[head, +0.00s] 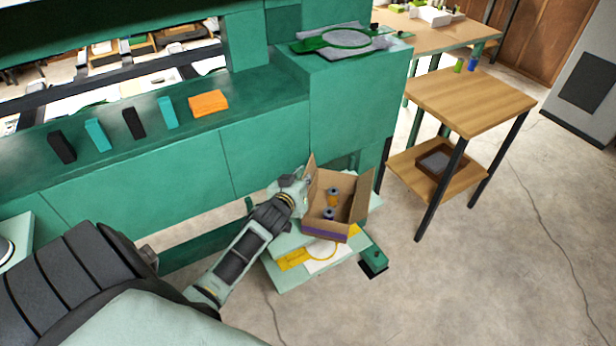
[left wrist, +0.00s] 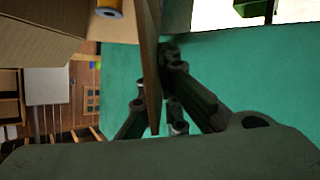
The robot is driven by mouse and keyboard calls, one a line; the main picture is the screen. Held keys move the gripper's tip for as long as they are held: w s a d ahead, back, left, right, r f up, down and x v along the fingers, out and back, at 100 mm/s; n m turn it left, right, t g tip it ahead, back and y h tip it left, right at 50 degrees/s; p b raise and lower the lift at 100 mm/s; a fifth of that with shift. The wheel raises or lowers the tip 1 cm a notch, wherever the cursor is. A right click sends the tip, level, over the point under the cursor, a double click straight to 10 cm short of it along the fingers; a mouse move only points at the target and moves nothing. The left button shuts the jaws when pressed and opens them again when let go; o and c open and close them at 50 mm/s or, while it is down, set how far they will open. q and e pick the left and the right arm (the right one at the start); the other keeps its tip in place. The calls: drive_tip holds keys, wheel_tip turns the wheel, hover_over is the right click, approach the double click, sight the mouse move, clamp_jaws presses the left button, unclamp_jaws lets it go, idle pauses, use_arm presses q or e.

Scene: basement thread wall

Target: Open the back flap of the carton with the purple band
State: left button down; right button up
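The open brown carton (head: 346,185) stands tilted in the head view, with a purple band (head: 323,234) low on its near side. Spools (head: 331,213) with grey tops lie inside. A flap stands up at its left side (head: 310,172). My left gripper (head: 292,186) is at the carton's left edge, close against this flap. In the left wrist view a cardboard panel (left wrist: 150,60) runs edge-on between the dark fingers (left wrist: 157,80). One fingertip lies against or very near it; the other is partly hidden, so grip is unclear. My right gripper is not in view.
The carton rests on a pale green stand (head: 290,273) with yellow markings. A green cabinet (head: 262,150) rises behind, with an orange block (head: 208,103) and several dark and teal blocks on its ledge. A wooden side table (head: 470,100) stands right.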

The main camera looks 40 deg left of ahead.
use_arm(q)
drive_tip(key=shift+s+a+f+n+h+p, duration=0.15)
drive_tip(key=shift+a+n+h+p, duration=0.25)
drive_tip(key=shift+n, duration=0.2)
idle(0.3)
drive_tip(key=c, duration=2)
unclamp_jaws()
drive_tip(key=v, duration=1.2)
drive_tip(key=shift+f, duration=0.25)
drive_tip(key=shift+s, duration=0.15)
